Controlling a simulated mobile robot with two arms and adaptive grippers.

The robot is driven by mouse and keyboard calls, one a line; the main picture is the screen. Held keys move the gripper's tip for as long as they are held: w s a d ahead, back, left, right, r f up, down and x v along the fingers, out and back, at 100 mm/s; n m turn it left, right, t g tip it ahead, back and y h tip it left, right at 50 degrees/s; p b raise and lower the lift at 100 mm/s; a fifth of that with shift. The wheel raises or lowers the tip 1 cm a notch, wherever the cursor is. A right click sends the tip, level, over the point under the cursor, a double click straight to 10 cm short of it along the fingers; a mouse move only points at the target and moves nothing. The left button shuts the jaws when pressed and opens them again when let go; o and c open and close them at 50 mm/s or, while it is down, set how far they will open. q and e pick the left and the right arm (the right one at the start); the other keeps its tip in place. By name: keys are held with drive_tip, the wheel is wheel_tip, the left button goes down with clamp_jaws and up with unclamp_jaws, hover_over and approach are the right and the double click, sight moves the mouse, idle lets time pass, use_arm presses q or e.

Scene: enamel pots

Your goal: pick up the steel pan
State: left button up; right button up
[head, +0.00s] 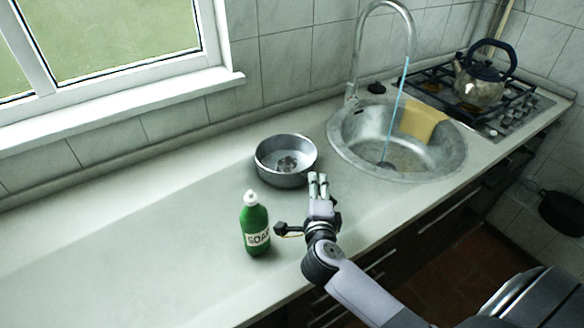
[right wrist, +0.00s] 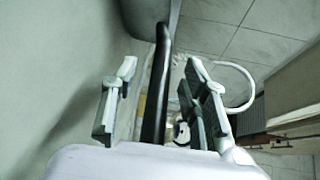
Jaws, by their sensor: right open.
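The steel pan (head: 285,178) is a round, grey, open pan. It stands upright on the counter in the middle of the head view, left of the sink. My right gripper (head: 318,180) is open at the pan's near right side. In the right wrist view a dark bar, which looks like the pan's handle (right wrist: 156,90), runs between the two spread fingers of the gripper (right wrist: 155,100). The fingers look apart from it on both sides. The pan's grey body shows at the top of that view. In the head view the gripper hides the handle. My left gripper is not in view.
A green soap bottle (head: 255,228) stands on the counter (head: 130,250) left of my right gripper. The round sink (head: 350,165) with its tall tap and a yellow cloth (head: 423,120) is to the right. A kettle (head: 480,84) stands on the hob. The counter's left side is clear.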

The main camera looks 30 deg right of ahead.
drive_tip(key=shift+c, duration=0.2)
clamp_jaws()
idle(0.3)
idle(0.4)
drive_tip(key=shift+r, duration=0.1)
